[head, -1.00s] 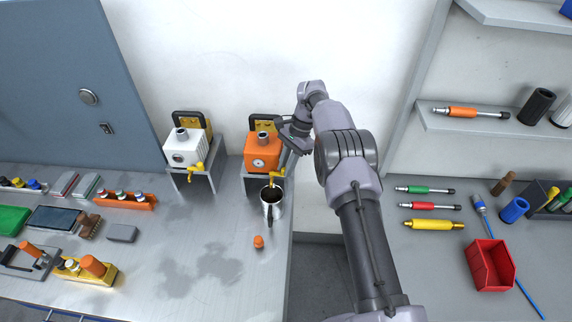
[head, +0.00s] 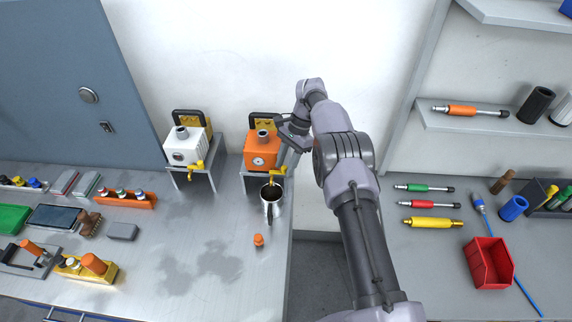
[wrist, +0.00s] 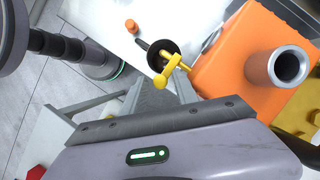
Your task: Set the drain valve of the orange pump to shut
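The orange pump (head: 262,147) sits on a grey stand at the back of the bench. Its yellow drain valve (head: 277,172) is low on the front; the valve also shows in the wrist view (wrist: 175,66), with a short yellow bar across its end. A metal mug (head: 270,209) with dark contents stands below the valve. My gripper (head: 288,165) is at the right front side of the orange pump, close to the valve. In the wrist view its fingers (wrist: 165,95) point toward the valve. Contact and finger opening are unclear.
A white pump (head: 184,147) with a similar yellow valve stands to the left. A small orange piece (head: 258,240) lies in front of the mug. The bench edge and a gap are just right of the mug. The bench middle is clear.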

